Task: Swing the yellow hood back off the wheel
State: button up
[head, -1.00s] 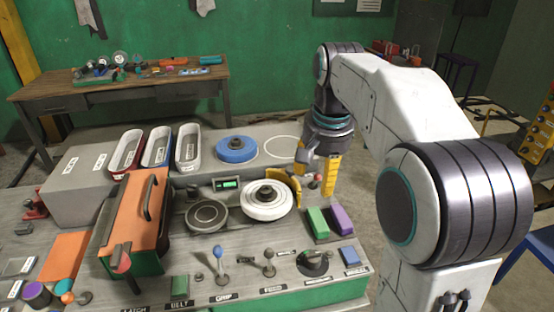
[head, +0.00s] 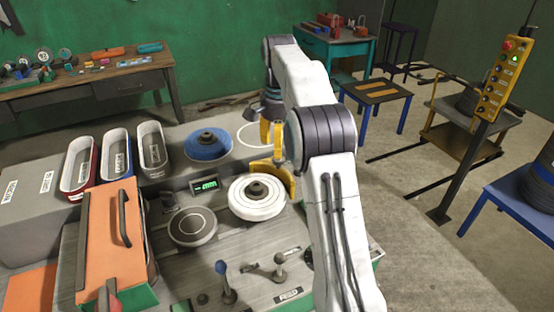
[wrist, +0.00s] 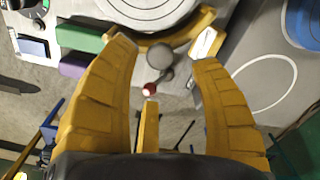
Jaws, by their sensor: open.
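The white wheel (head: 257,196) lies flat on the bench, with a dark hub. The curved yellow hood (head: 286,179) stands at its right and back right edge. The wrist view shows the wheel (wrist: 150,12) and part of the hood (wrist: 157,40) at the top. My gripper (head: 272,150) is at the hood's back side, its yellow fingers pointing down. In the wrist view my gripper (wrist: 166,42) is open, with fingertips either side of a grey post (wrist: 160,54) and a red-tipped knob (wrist: 149,89). I cannot tell whether the fingers touch the hood.
A blue wheel (head: 208,146) and an empty white ring (head: 254,138) are behind. A dark disc (head: 193,226) is left of the white wheel, levers (head: 267,270) are in front. Green (wrist: 80,36) and purple (wrist: 74,64) blocks lie near the hood. An orange cover (head: 110,238) stands at left.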

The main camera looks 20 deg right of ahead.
aim_at(276, 172)
jog(key=shift+f+b, duration=0.4)
jog(key=shift+f, duration=1.95)
jog(key=shift+o, duration=0.3)
grip_shut()
